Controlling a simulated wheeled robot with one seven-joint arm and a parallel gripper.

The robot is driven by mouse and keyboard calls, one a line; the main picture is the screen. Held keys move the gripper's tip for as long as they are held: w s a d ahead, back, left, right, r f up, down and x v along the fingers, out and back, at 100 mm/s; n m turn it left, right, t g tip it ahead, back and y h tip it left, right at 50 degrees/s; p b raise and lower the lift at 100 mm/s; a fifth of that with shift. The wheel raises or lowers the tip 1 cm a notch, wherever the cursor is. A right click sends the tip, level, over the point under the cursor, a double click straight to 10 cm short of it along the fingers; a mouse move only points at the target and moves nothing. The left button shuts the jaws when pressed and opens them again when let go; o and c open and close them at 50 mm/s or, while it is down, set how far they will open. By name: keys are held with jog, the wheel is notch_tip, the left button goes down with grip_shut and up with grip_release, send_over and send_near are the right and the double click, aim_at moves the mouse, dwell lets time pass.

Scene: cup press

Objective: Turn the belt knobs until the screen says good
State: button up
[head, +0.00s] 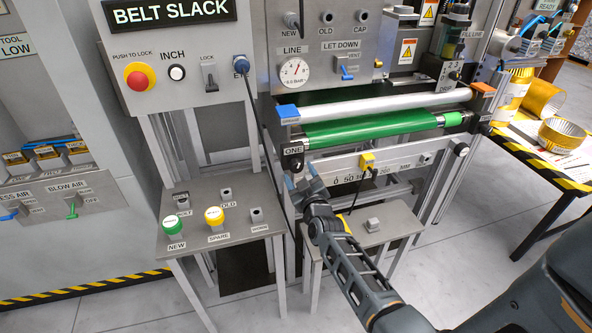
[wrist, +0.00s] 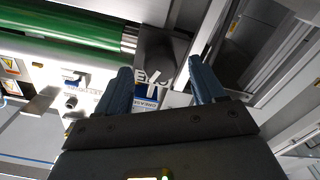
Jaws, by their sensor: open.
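The screen (head: 168,12) at the top left reads BELT SLACK. A green belt (head: 370,128) runs across the machine in the middle of the head view. A dark knob (head: 295,165) is at the belt's left end, below the label ONE. Another dark knob (head: 461,149) is at the right end. My gripper (head: 302,182) is open, just below and beside the left knob. In the wrist view my open fingers (wrist: 162,82) point toward a dark part (wrist: 158,52) at the belt's end. Nothing shows held, and I cannot tell whether the fingers touch the knob.
A grey stand (head: 215,240) with a green NEW cap and a yellow SPARE cap stands left of my gripper. A small grey table (head: 372,235) is below the arm. A yellow block (head: 367,162) sits on the scale rail. Gold cups stand on the right table (head: 545,160).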

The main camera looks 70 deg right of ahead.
aim_at(298, 169)
jog(key=shift+x, duration=1.7)
jog(key=c, duration=1)
